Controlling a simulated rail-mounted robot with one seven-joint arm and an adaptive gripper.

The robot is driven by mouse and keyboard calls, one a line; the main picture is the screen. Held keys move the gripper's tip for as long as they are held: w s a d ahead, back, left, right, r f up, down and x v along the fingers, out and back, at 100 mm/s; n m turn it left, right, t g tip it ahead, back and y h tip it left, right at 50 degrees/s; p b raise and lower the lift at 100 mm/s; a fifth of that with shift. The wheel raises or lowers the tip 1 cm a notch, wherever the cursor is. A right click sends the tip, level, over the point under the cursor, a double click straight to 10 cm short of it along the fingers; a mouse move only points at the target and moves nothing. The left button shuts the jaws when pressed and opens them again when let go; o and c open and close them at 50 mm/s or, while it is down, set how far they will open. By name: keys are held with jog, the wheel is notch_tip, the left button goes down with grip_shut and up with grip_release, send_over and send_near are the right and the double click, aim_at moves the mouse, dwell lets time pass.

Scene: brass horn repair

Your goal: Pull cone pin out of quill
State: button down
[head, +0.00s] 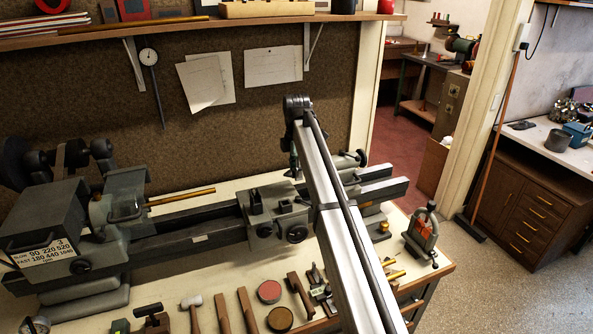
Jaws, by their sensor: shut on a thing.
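My arm crosses the lathe from the lower right up to a dark joint, and my gripper (293,167) hangs below that joint, small and dark, partly covered by my own arm. It is shut at the left of the tailstock (347,161), at the quill end. The cone pin is too small and too covered to make out clearly. The quill is hidden behind my arm, so I cannot tell how far the pin sits in it.
The lathe headstock (120,205) stands left, with a brass rod (182,197) pointing right. The carriage (272,212) sits below my gripper. Mallets, round tins (269,291) and a caliper lie along the bench front. A red-and-grey device (424,232) stands at the right corner.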

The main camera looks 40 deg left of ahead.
jog(key=s+d+r+p, duration=0.2)
jog(key=d+r, duration=0.2)
jog(key=r, duration=0.1)
jog(key=shift+d+p, duration=0.25)
jog(key=shift+p, duration=0.1)
dwell(0.3)
